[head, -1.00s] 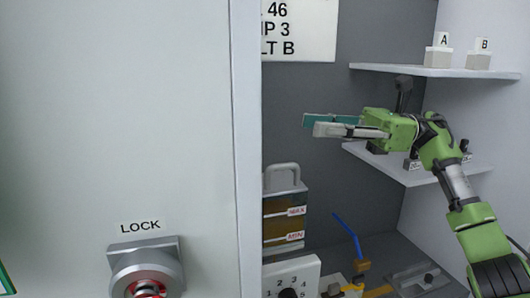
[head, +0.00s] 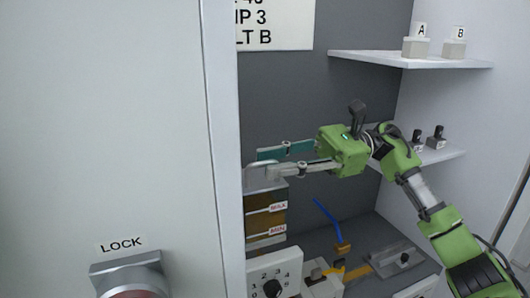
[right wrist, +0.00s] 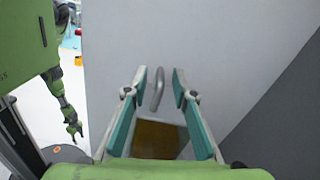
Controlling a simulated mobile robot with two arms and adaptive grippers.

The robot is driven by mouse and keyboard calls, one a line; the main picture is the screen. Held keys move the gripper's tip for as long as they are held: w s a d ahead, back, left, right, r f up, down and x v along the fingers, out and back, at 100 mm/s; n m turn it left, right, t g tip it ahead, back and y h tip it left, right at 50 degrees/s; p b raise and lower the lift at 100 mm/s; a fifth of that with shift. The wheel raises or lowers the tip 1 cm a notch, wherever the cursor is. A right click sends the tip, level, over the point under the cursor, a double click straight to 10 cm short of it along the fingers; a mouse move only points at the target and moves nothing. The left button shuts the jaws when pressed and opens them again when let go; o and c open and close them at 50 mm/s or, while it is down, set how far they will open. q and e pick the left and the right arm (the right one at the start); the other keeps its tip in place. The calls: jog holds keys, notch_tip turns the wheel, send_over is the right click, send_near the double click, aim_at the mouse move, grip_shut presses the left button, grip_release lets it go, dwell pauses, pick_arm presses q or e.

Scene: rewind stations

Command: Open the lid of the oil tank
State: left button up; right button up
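The oil tank (head: 264,217), with amber sides and MAX and MIN labels, stands beside the white panel edge in the head view. Its grey lid handle (head: 249,174) is partly covered by my right gripper. My right gripper (head: 258,163) is open and empty, with its fingertips close to the handle. In the right wrist view the handle (right wrist: 157,90) shows between the open fingers (right wrist: 158,78), apart from both, with the amber tank (right wrist: 157,138) below. A small green arm at the left of the right wrist view appears to be my left arm; its finger state is unclear.
A white panel with a LOCK knob (head: 130,280) fills the left. A dial box (head: 273,275) stands in front of the tank. A blue stick (head: 328,222) leans to its right. Shelves (head: 410,60) with labelled blocks are at the right, near my right arm.

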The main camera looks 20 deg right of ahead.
jog(key=shift+a, duration=0.95)
pick_arm(q)
jog(key=shift+s+r, duration=0.45)
jog(key=shift+s, duration=0.15)
pick_arm(e)
jog(key=shift+a, duration=0.1)
grip_shut()
pick_arm(q)
jog(key=shift+a, duration=0.1)
pick_arm(e)
jog(key=shift+w, duration=0.1)
